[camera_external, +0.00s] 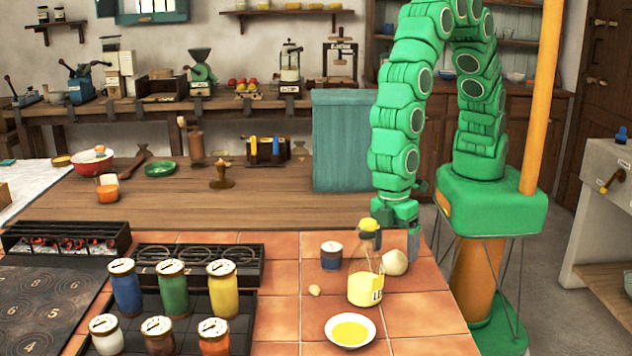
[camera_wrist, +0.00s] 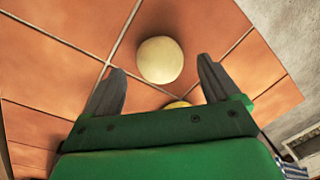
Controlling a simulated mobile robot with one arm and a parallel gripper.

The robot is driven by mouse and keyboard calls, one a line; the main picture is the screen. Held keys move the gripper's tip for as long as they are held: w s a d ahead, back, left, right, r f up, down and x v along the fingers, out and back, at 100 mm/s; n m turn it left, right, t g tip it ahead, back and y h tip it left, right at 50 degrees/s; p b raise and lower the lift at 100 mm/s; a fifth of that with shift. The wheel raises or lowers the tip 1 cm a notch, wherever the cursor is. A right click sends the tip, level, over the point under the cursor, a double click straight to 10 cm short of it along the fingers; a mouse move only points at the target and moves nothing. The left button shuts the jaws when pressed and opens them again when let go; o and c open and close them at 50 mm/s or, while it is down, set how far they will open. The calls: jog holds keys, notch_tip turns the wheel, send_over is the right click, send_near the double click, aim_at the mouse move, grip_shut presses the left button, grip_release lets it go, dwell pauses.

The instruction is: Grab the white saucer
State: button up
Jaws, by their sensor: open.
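The white saucer (camera_external: 350,331) is a small shallow dish with yellow contents, on the orange tiles near the front edge in the external view. I cannot make it out in the wrist view. My gripper (camera_external: 397,238) is open and points down, behind and to the right of the saucer, well apart from it. In the wrist view a pale round ball (camera_wrist: 160,60) shows between and beyond my open fingers; it looks like the cream ball (camera_external: 395,263) beneath my gripper in the external view. Nothing is held.
A glass bottle (camera_external: 365,283) with yellow contents and a yellow top stands between my gripper and the saucer. A dark blue cup (camera_external: 331,256) and a small pale lump (camera_external: 314,290) are left of it. Several jars (camera_external: 173,289) stand further left. Tiles left of the saucer are clear.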

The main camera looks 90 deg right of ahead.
notch_tip(320, 180, up, 9)
jog(key=shift+w+d+r, duration=0.15)
jog(key=shift+w+d, duration=0.1)
jog(key=shift+d, duration=0.05)
jog(key=shift+d, duration=0.1)
jog(key=s+d+r+m, duration=0.15)
jog(key=d+r, duration=0.25)
jog(key=d, duration=0.5)
jog(key=s+d+r+m, duration=0.1)
jog(key=d+r+m, duration=0.15)
jog(key=d, duration=0.55)
jog(key=s+d+r+m, duration=0.1)
jog(key=d+r, duration=0.3)
jog(key=d, duration=0.5)
jog(key=s+d+r+m+g, duration=0.1)
jog(key=s+d+r+m, duration=0.2)
jog(key=s+d, duration=1.1)
jog(key=shift+s+d+m+h, duration=0.3)
jog(key=shift+d+m+h, duration=0.1)
jog(key=shift+d+m, duration=0.15)
jog(key=shift+o, duration=1)
jog(key=shift+s+d, duration=0.15)
jog(key=shift+s, duration=0.2)
